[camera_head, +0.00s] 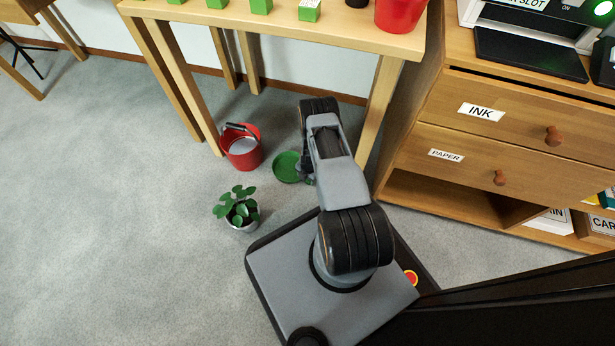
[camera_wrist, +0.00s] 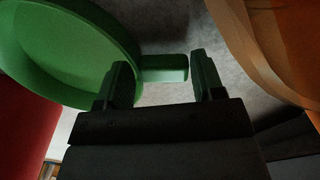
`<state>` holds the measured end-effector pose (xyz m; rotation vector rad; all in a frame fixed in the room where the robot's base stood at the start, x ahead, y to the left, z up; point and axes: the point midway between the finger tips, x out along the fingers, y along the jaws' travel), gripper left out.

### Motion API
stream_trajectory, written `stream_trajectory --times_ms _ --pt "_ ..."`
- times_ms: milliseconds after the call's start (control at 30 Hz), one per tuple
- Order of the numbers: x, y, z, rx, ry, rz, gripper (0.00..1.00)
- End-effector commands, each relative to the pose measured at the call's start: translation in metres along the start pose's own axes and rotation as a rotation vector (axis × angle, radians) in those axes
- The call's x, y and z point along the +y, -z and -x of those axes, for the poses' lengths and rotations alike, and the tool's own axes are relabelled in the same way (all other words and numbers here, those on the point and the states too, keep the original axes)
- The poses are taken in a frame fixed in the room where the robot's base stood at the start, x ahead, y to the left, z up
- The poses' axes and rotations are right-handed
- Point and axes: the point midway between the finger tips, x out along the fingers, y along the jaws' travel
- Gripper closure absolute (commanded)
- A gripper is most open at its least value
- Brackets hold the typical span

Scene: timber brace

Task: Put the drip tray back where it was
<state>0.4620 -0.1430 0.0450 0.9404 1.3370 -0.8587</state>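The drip tray is a shallow round green dish (camera_head: 286,167) with a short handle. It appears to be on the floor under the wooden table, beside the red bucket. In the wrist view the tray (camera_wrist: 72,48) fills the upper left, and its handle (camera_wrist: 165,69) points right, between or just beyond my fingertips. My gripper (camera_wrist: 162,80) is open, its two black fingers wide apart. The left finger overlaps the tray's rim in the picture; I cannot tell whether it touches. In the head view my gripper (camera_head: 305,172) is at the tray's right side, partly hidden by my arm.
A red bucket (camera_head: 243,152) stands left of the tray, and a potted plant (camera_head: 238,212) stands nearer. The wooden table (camera_head: 290,22) is overhead, with a leg (camera_head: 381,108) to the right. A drawer cabinet (camera_head: 480,125) stands further right. Open carpet (camera_head: 100,200) lies left.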

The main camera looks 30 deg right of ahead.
Motion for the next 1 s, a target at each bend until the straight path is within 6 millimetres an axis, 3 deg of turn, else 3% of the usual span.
stream_trajectory --times_ms 233,533,1000 --pt "0.0 0.0 0.0 0.0 0.0 0.0 0.14" --pt "0.0 0.0 0.005 0.0 0.0 0.0 0.14" --pt "0.001 -0.001 0.088 -0.001 -0.002 0.0 0.14"
